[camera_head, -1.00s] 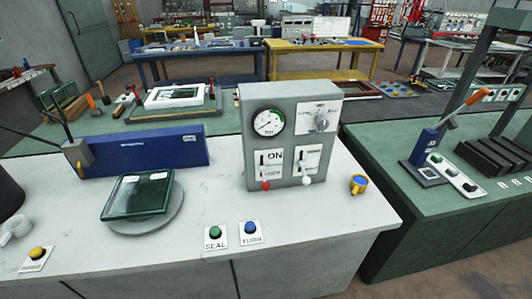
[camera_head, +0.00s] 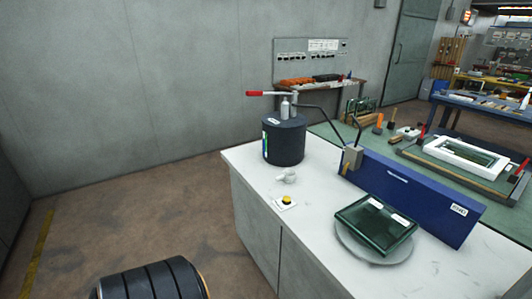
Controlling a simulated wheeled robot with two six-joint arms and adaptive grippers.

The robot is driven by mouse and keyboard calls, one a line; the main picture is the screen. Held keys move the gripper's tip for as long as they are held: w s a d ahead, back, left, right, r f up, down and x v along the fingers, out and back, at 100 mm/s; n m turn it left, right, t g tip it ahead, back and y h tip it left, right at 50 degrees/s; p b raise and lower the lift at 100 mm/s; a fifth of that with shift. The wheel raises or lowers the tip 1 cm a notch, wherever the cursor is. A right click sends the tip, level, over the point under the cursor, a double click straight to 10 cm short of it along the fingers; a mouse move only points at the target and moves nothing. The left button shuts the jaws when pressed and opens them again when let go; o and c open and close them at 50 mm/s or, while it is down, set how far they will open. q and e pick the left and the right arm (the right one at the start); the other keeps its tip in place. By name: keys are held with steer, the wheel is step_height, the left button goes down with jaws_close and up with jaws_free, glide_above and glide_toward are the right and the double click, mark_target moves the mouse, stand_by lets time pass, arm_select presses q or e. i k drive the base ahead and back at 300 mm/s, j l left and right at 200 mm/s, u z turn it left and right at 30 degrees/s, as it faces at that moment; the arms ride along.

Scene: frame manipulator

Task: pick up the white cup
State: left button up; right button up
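A small white object (camera_head: 287,176), which looks like the white cup, sits on the white bench top (camera_head: 322,213). It is just in front of a dark cylindrical pot (camera_head: 284,143) and behind a yellow push button on a white plate (camera_head: 286,202). It is too small to tell whether it stands upright or lies on its side. Neither of my grippers is in view.
A blue panel (camera_head: 410,196) and a dark green glass block (camera_head: 375,223) on a round grey plate occupy the bench's right side. A dark ribbed cylinder (camera_head: 150,281) is at the lower left. The floor (camera_head: 130,215) left of the bench is mostly clear.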

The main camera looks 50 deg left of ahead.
mark_target(285, 178)
steer(key=u, duration=1.5)
steer(key=i+j+z, duration=0.35)
steer(key=j+z, duration=0.15)
steer(key=j, duration=0.15)
steer(key=i+j+z, duration=0.25)
steer(key=j+z, duration=0.3)
steer(key=j, duration=0.15)
steer(key=i+j, duration=0.1)
steer(key=j, duration=0.55)
steer(key=i+j, duration=0.15)
steer(key=j, duration=0.5)
steer(key=i+j+z, duration=0.1)
steer(key=j, duration=0.6)
steer(key=i+j, duration=0.1)
steer(key=j, duration=0.55)
steer(key=i+j, duration=0.1)
steer(key=j, duration=0.55)
steer(key=z, duration=0.05)
